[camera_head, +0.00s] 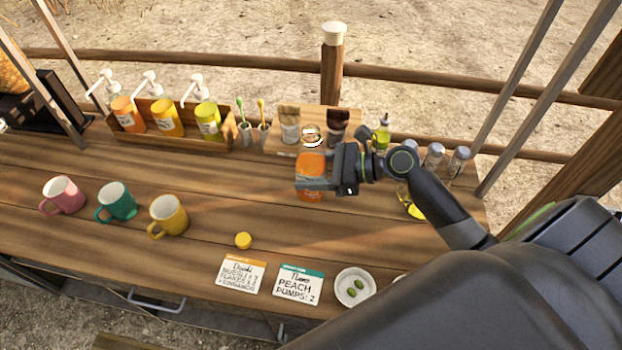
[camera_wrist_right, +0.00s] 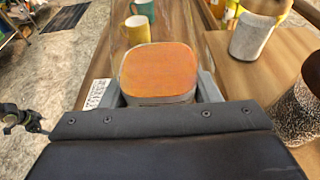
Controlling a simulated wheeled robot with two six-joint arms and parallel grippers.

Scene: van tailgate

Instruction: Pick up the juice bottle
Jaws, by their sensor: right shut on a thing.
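The orange juice bottle (camera_head: 311,164) stands at the back middle of the wooden counter, with a pale ring at its top. My right gripper (camera_head: 312,185) is shut on it from the right, a finger on either side. In the right wrist view the orange bottle (camera_wrist_right: 160,70) sits between the two fingers of my right gripper (camera_wrist_right: 165,90). Its lower part is hidden, and I cannot tell whether it touches the counter. A dark jointed part at the left edge of the right wrist view looks like my left gripper (camera_wrist_right: 22,118); its jaws are unclear.
A wooden board with jars (camera_head: 290,125) stands just behind the bottle. A wooden rack (camera_head: 160,140) holds pump bottles at the back left. Three mugs, pink (camera_head: 66,193), teal (camera_head: 119,200) and yellow (camera_head: 170,215), stand left. A yellow cap (camera_head: 243,240), cards and a dish (camera_head: 341,290) lie in front.

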